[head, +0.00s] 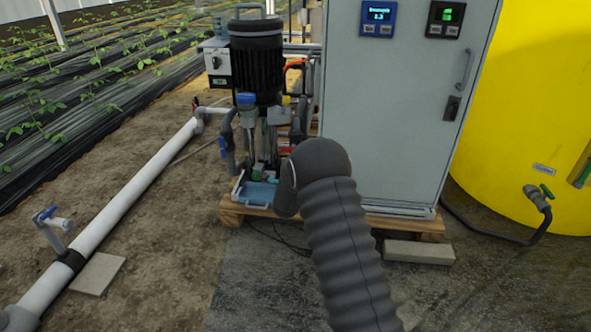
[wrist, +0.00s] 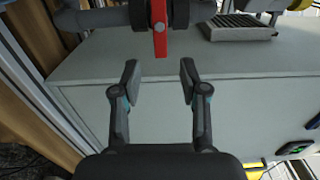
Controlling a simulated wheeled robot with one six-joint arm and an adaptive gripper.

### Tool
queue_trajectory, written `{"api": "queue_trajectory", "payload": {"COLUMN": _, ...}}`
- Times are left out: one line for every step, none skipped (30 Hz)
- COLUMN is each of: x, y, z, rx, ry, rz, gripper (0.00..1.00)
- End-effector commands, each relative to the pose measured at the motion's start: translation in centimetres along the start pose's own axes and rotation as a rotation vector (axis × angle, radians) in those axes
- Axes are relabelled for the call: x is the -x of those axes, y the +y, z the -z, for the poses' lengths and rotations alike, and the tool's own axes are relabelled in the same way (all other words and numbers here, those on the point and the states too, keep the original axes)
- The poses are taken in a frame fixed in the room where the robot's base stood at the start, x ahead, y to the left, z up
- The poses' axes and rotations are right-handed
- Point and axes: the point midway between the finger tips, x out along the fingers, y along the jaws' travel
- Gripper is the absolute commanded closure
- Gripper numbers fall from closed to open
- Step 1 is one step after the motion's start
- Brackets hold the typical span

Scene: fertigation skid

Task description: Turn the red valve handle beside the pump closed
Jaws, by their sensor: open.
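The red valve handle (wrist: 160,28) shows at the top middle of the wrist view, on a dark grey pipe fitting. It hangs down in that picture, its end just above the gap between my fingertips. My gripper (wrist: 158,82) is open and empty, one finger to each side of the handle's line, and does not appear to touch it. In the head view my arm hides the gripper. The black pump (head: 256,58) stands left of the grey cabinet, with a bit of red beside it that I cannot identify for certain.
The grey cabinet (head: 405,110) and yellow tank (head: 535,90) stand at the right. A pale pipe (head: 115,200) runs along the ground at the left. A wooden pallet (head: 232,210) lies under the pump. In the wrist view a pale grey surface (wrist: 240,90) lies behind my fingers.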

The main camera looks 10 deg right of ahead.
Motion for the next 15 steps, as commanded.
{"api": "queue_trajectory", "payload": {"x": 0.8, "y": -0.1, "z": 0.0, "rx": 0.000, "ry": 0.000, "rz": 0.000, "gripper": 0.56}}
{"api": "queue_trajectory", "payload": {"x": 1.3, "y": 0.0, "z": 0.0, "rx": 0.000, "ry": 0.000, "rz": -0.001, "gripper": 0.56}}
{"api": "queue_trajectory", "payload": {"x": 1.8, "y": 0.0, "z": 0.0, "rx": -0.001, "ry": 0.000, "rz": -0.001, "gripper": 0.56}}
{"api": "queue_trajectory", "payload": {"x": 2.1, "y": 0.0, "z": 0.0, "rx": 0.000, "ry": 0.000, "rz": -0.001, "gripper": 0.56}}
{"api": "queue_trajectory", "payload": {"x": 2.5, "y": 0.0, "z": 0.0, "rx": 0.000, "ry": 0.000, "rz": -0.001, "gripper": 0.56}}
{"api": "queue_trajectory", "payload": {"x": 2.8, "y": 0.0, "z": 0.0, "rx": -0.001, "ry": 0.000, "rz": -0.001, "gripper": 0.56}}
{"api": "queue_trajectory", "payload": {"x": 3.0, "y": 0.0, "z": 0.0, "rx": 0.000, "ry": 0.000, "rz": -0.001, "gripper": 0.56}}
{"api": "queue_trajectory", "payload": {"x": 3.2, "y": 0.0, "z": 0.0, "rx": 0.000, "ry": 0.000, "rz": 0.000, "gripper": 0.56}}
{"api": "queue_trajectory", "payload": {"x": 3.4, "y": 0.0, "z": 0.0, "rx": 0.000, "ry": 0.001, "rz": 0.001, "gripper": 0.56}}
{"api": "queue_trajectory", "payload": {"x": 3.5, "y": 0.0, "z": 0.0, "rx": 0.000, "ry": 0.001, "rz": 0.001, "gripper": 0.56}}
{"api": "queue_trajectory", "payload": {"x": 3.6, "y": 0.0, "z": 0.1, "rx": -0.001, "ry": 0.001, "rz": 0.001, "gripper": 0.56}}
{"api": "queue_trajectory", "payload": {"x": 3.6, "y": 0.0, "z": 0.1, "rx": -0.001, "ry": 0.001, "rz": 0.000, "gripper": 0.56}}
{"api": "queue_trajectory", "payload": {"x": 3.7, "y": 0.0, "z": 0.1, "rx": 0.000, "ry": 0.001, "rz": 0.000, "gripper": 0.56}}
{"api": "queue_trajectory", "payload": {"x": 3.7, "y": 0.0, "z": 0.1, "rx": -0.001, "ry": 0.001, "rz": 0.000, "gripper": 0.56}}
{"api": "queue_trajectory", "payload": {"x": 3.7, "y": 0.0, "z": 0.1, "rx": -0.001, "ry": 0.001, "rz": 0.000, "gripper": 0.56}}
